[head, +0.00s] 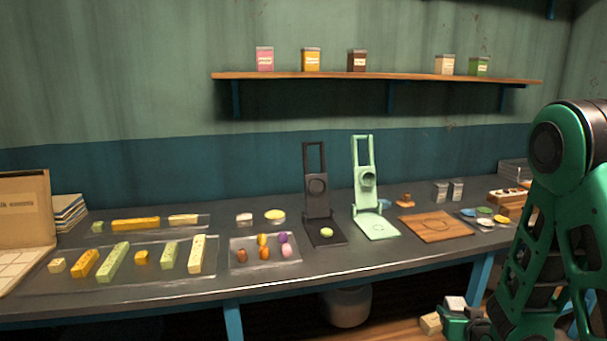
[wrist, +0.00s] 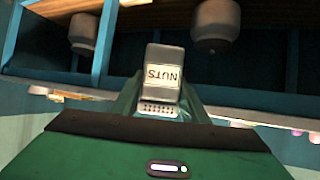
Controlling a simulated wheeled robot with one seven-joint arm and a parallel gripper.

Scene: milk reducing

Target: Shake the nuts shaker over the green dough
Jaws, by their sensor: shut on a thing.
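The nuts shaker (wrist: 165,75) is a grey box with a white NUTS label, which reads upside down in the wrist view; its holed end faces the bottom of that picture. My gripper (wrist: 160,108) is shut on it. In the head view my gripper (head: 456,318) is low at the bottom right, in front of the table, with the pale shaker (head: 455,303) at its tip. A round green dough piece (head: 326,232) lies on the base of the dark press (head: 325,241), far left of my gripper.
A light green press (head: 378,229) stands right of the dark one, then a wooden board (head: 437,227). Two grey shakers (head: 440,191) stand behind the board. Trays (head: 240,262) of coloured pieces fill the left. The table's front edge (head: 300,300) lies between my gripper and the dough.

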